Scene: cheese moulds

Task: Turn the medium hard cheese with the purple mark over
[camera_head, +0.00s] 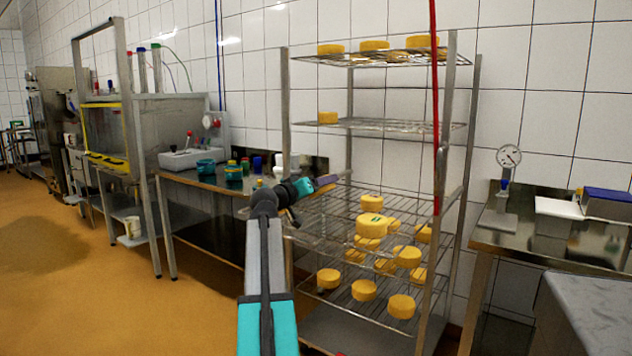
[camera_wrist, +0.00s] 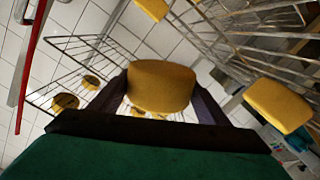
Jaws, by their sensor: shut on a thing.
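My gripper (camera_wrist: 161,84) is shut on a thick round yellow cheese (camera_wrist: 162,78), with one dark finger at each side of it. No purple mark shows on the side of the cheese facing the wrist camera. In the head view my gripper (camera_head: 326,182) reaches in at the left side of the rack, above a middle shelf. The held cheese is too small or hidden to make out clearly there. A cheese with a green mark (camera_head: 372,203) stands on the rack to the right of my gripper.
The wire rack (camera_head: 455,130) carries several yellow cheeses on its shelves. One cheese (camera_wrist: 279,106) shows close on the right in the wrist view. A red upright line (camera_head: 434,60) crosses the front of the rack. Benches with equipment stand left and right.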

